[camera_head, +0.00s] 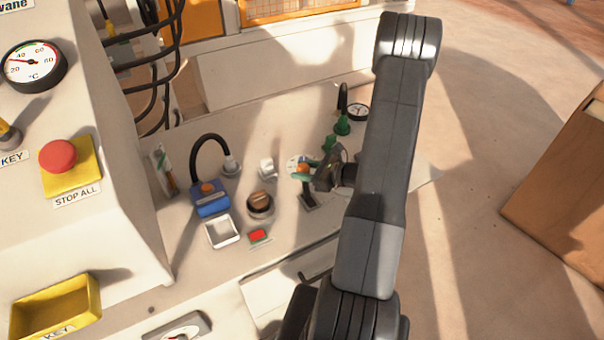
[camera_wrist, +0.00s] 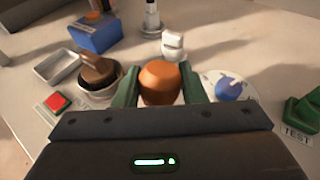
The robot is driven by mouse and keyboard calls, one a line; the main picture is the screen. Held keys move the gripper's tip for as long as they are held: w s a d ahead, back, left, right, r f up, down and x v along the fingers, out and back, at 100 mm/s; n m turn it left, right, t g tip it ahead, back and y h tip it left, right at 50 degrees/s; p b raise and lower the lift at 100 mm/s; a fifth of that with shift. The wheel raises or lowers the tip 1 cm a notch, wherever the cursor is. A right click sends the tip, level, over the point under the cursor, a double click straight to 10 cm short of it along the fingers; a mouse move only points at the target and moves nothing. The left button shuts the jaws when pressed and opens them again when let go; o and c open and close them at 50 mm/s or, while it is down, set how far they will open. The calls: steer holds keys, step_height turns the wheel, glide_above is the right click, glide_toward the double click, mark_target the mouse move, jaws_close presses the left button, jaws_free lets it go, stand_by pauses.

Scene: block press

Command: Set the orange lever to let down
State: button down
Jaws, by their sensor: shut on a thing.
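The orange lever's round knob (camera_wrist: 161,83) sits between the two green fingers of my gripper (camera_wrist: 160,90) in the wrist view. My gripper is shut on it. In the head view the orange knob (camera_head: 303,169) shows at the tip of my gripper (camera_head: 316,176), above a dark slotted base (camera_head: 309,202). The lever's shaft is mostly hidden, and any marking for let down cannot be read.
A brown-topped knob (camera_wrist: 98,70) in a round cup stands close on the left. A blue box (camera_head: 211,199), a red button (camera_head: 258,236), a white switch (camera_head: 267,168), a blue-knobbed dial (camera_wrist: 229,88) and green knobs (camera_head: 342,126) stand around the lever.

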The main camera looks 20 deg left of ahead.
mark_target(309, 195)
steer(key=b, duration=0.2)
steer(key=s+d+y+b, duration=0.1)
steer(key=b, duration=0.1)
steer(key=s+d+n+y+b, duration=0.1)
steer(key=b, duration=0.1)
steer(key=shift+d+f+t, duration=0.25)
steer(key=shift+t, duration=0.15)
steer(key=s+d+n+y+b, duration=0.1)
steer(key=y+b, duration=0.1)
steer(key=b, duration=0.1)
steer(key=shift+s+d+r, duration=0.1)
steer(key=shift+s+d, duration=0.2)
steer(key=shift+d, duration=0.05)
steer(key=shift+s+d+b, duration=0.45)
steer(key=shift+d+b, duration=0.05)
steer(key=shift+b, duration=0.2)
steer(key=shift+s+d+f+b, duration=0.25)
steer(key=shift+s+d+b, duration=0.15)
steer(key=shift+s+d, duration=0.35)
steer(key=c, duration=0.9)
jaws_free()
steer(key=shift+d, duration=0.1)
steer(key=s+d, duration=0.2)
steer(key=d, duration=1.1)
steer(key=shift+d+f, duration=0.25)
steer(key=shift+f, duration=0.05)
